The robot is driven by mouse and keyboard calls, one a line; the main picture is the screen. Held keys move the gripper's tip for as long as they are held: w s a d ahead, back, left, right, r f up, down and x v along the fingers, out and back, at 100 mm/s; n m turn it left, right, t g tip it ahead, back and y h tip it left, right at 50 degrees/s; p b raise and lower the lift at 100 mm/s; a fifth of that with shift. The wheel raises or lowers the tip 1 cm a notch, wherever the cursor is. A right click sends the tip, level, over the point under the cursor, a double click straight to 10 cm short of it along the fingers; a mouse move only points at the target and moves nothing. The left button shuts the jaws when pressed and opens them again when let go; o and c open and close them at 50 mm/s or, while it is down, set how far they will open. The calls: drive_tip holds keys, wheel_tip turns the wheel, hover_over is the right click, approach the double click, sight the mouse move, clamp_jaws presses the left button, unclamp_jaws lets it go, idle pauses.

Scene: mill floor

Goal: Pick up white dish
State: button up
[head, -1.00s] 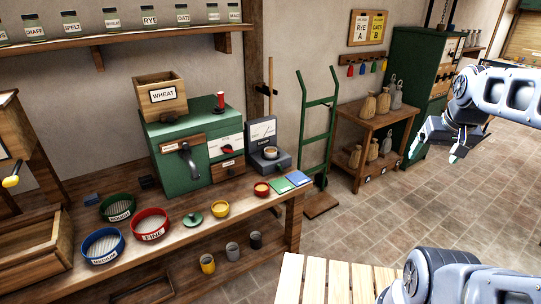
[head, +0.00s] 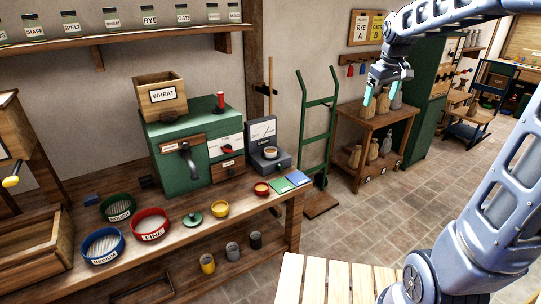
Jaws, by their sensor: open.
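A small pale dish (head: 270,153) sits on the dark scale (head: 268,163) at the right part of the workbench (head: 238,217). It is the only whitish dish that I can make out, and it is small in the picture. My gripper (head: 382,93) is open and empty, with its fingertips pointing down. In the picture it is to the right of the scale and higher, in front of the shelf with sacks. It is well apart from the dish.
A red bowl (head: 262,189), a yellow bowl (head: 220,209) and blue and green cards stand near the scale. A green mill (head: 185,150) is left of it. A green hand truck (head: 318,130) stands between bench and sack shelf. A slatted wooden surface (head: 330,280) is in front.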

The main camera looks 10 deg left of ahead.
drive_tip(key=w+a+f+n, duration=0.3)
drive_tip(key=w+a, duration=0.6)
drive_tip(key=w, duration=0.2)
drive_tip(key=n+g, duration=0.3)
drive_tip(key=n, duration=0.6)
hover_over(271, 148)
drive_tip(key=s+d, duration=0.1)
drive_tip(key=s, duration=0.2)
wheel_tip(271, 148, down, 26)
drive_tip(key=shift+a+f, duration=0.1)
drive_tip(key=shift+f, duration=5.6)
drive_tip(key=shift+c, duration=0.3)
drive_tip(key=c, duration=1.1)
drive_tip(key=shift+c, duration=0.2)
